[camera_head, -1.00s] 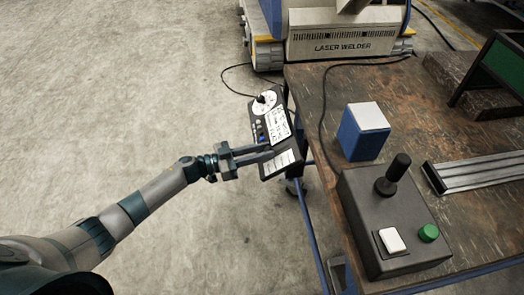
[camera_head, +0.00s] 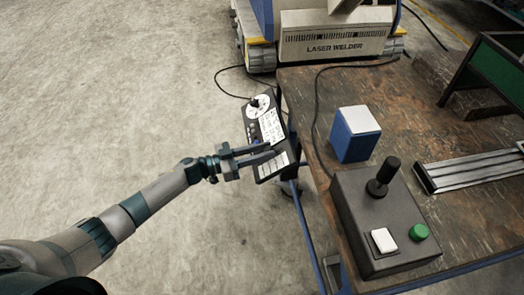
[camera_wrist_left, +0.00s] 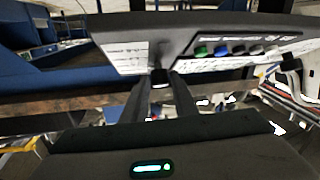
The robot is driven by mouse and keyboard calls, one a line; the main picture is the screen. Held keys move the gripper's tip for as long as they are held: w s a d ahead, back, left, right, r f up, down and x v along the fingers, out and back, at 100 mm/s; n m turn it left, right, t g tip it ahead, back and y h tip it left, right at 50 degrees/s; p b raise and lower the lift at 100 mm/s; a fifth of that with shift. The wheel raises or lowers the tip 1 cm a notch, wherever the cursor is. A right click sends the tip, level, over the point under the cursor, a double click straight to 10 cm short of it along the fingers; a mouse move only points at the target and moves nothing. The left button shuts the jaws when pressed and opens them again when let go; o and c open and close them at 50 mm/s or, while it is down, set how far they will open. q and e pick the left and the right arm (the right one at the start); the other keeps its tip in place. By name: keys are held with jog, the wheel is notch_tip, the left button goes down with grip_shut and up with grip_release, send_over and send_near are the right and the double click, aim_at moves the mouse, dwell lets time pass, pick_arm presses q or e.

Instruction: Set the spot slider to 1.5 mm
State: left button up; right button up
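A dark control panel (camera_head: 266,122) hangs at the left edge of the workbench in the head view. It has a round white dial with a black knob (camera_head: 255,102), coloured buttons and white label plates. In the left wrist view the panel (camera_wrist_left: 180,35) spans the top, with blue and green buttons to the right. My left gripper (camera_head: 274,153) reaches over the panel's lower part. In the wrist view its fingers (camera_wrist_left: 162,78) are a narrow gap apart, with a small dark piece near their tips. I cannot tell whether they touch it. The slider scale is unreadable.
On the workbench (camera_head: 310,95) stand a blue box with a white top (camera_head: 355,134), a grey joystick box (camera_head: 385,225) with white and green buttons, and a metal rail (camera_head: 470,170). A laser welder (camera_head: 333,45) stands behind. Open floor lies left.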

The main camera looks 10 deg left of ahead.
pick_arm(q)
jog(key=shift+o, duration=0.9)
jog(key=shift+a, duration=0.1)
